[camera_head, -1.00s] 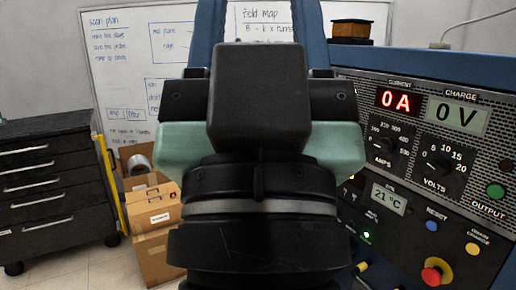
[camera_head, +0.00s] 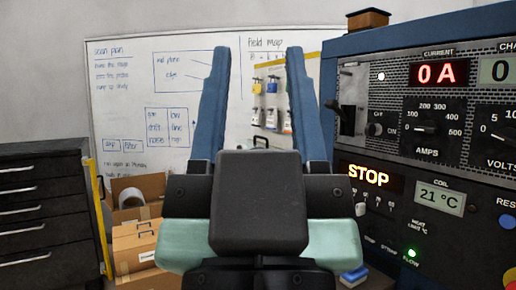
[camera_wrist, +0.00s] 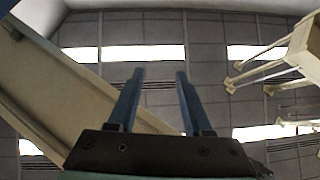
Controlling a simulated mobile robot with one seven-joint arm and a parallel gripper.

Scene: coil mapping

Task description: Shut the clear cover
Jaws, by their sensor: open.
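My gripper (camera_head: 258,52) is open and empty, with its two blue fingers pointing up in front of the whiteboard. It also shows open in the wrist view (camera_wrist: 160,74), with only ceiling and beams behind it. The blue-framed control panel (camera_head: 440,190) stands to the right of my gripper. At its left edge, a greyish see-through piece (camera_head: 352,90) sits beside an OFF/ON switch (camera_head: 376,128); it may be the clear cover, but I cannot tell its exact pose. My fingers appear apart from it.
A lit STOP sign (camera_head: 368,176) and a coil display (camera_head: 440,197) are on the panel. A small brown block (camera_head: 368,19) sits on top. Dark drawers (camera_head: 45,215) and cardboard boxes (camera_head: 138,243) stand at left. Tags hang on a board (camera_head: 285,95) behind my fingers.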

